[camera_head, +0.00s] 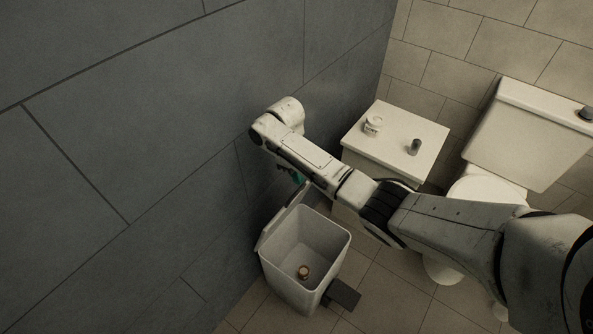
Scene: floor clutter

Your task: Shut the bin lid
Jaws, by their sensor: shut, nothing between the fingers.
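A pale, square bin (323,266) stands on the floor beside the dark wall. Its lid (281,216) is open, tilted up along the bin's left, wall-facing side and seen nearly edge-on. A small brown cylindrical thing (304,272) lies inside on the bottom. My arm reaches in from the right, above and behind the bin. My gripper (297,178) shows only as a small dark and teal part below the forearm, close to the lid's upper end. It is shut with nothing held. Most of it is hidden by my arm, and I cannot tell whether it touches the lid.
A dark pedal (342,295) sticks out at the bin's lower right. A white cabinet (394,143) bears a whitish jar (373,126) and a small grey cylinder (414,147). A toilet (532,133) stands at the right. Tiled floor (388,297) is free right of the bin.

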